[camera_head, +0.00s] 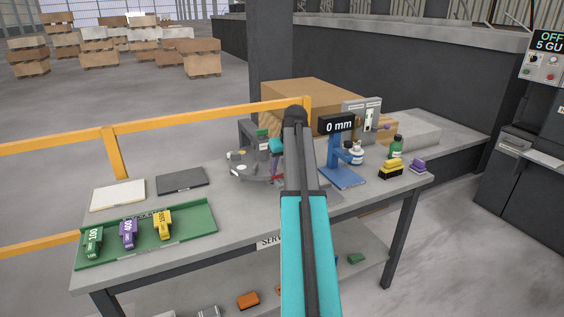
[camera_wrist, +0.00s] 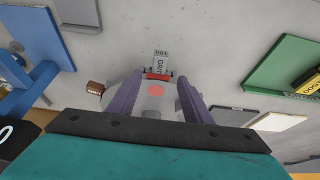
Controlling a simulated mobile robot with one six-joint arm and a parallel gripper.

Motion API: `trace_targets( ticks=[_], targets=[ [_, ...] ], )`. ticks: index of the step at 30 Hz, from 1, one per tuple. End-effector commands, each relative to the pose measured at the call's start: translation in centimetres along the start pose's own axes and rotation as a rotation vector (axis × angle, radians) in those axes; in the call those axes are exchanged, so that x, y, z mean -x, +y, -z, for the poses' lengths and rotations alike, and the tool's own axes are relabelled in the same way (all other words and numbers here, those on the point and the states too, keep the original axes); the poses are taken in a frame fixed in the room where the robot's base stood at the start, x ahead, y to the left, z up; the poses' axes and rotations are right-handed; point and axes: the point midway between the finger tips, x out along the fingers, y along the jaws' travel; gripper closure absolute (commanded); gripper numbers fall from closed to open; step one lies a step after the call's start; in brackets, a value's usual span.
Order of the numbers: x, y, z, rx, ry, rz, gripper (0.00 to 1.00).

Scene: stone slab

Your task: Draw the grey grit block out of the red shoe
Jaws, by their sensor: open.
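The grey grit block (camera_wrist: 160,60) shows in the wrist view at upper centre, with lettering on its face. The red shoe (camera_wrist: 158,76) lies across its near end. The block sticks out from the shoe toward the top of the picture. My gripper (camera_wrist: 159,80) is open, with its two dark purple fingers apart to the left and right. The shoe shows between the fingertips, and nothing is visibly gripped. I cannot tell the height of the fingertips above the shoe. In the head view my arm hides much of this area.
A grey round stand (camera_head: 246,170) with several items on it is left of my arm. A green tray (camera_head: 195,227) holds numbered blocks. A blue gauge stand (camera_head: 343,176) reading 0 mm, bottles and a cardboard box (camera_head: 310,98) are nearby.

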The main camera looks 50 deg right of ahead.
Motion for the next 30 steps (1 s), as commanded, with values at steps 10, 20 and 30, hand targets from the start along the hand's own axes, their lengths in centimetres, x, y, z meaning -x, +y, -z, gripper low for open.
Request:
trace_targets(
  ticks=[10, 20, 30],
  targets=[
    [-4.0, 0.1, 0.0, -0.001, -0.002, 0.0, 0.55],
    [-7.0, 0.1, 0.0, -0.001, 0.0, -0.001, 0.55],
    [-7.7, 0.2, 0.0, -0.002, 0.001, -0.001, 0.55]
  ],
)
